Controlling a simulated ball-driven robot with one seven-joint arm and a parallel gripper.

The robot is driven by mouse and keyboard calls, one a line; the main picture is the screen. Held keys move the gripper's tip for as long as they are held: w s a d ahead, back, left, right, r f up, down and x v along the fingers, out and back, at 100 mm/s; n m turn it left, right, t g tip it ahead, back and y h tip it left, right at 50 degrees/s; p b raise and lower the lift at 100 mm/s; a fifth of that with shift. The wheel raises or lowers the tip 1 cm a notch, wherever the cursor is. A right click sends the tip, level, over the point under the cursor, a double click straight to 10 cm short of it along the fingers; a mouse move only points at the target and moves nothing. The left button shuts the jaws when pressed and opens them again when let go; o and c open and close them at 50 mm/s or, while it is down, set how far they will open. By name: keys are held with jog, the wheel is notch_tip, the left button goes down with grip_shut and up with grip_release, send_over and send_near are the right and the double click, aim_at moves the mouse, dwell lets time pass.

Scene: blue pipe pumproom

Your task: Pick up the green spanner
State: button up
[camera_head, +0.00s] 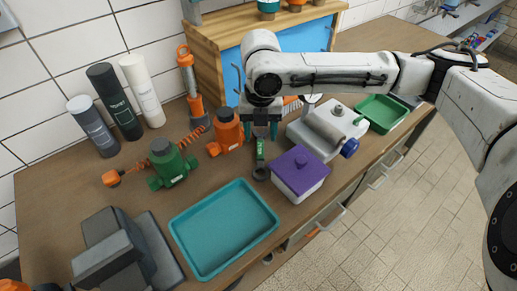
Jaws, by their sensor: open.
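The green spanner (260,153) lies on the brown worktop, with a dark ring-shaped end (261,173) towards the front. It lies between the orange pump body and the purple-lidded box. My gripper (260,134) points down over the far part of the spanner, with its teal fingers apart on either side of it. The far end of the spanner is hidden by my gripper. I cannot tell whether the fingers touch the spanner.
A purple-lidded box (298,174) stands close to the right. An orange pump body (228,132) and a green one (172,166) stand to the left. A teal tray (224,228) lies in front. A grey machine with a roller (328,130) is right of my gripper.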

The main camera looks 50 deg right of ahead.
aim_at(260, 150)
jog(key=shift+f+p, duration=0.35)
jog(key=shift+f, duration=2.9)
grip_shut()
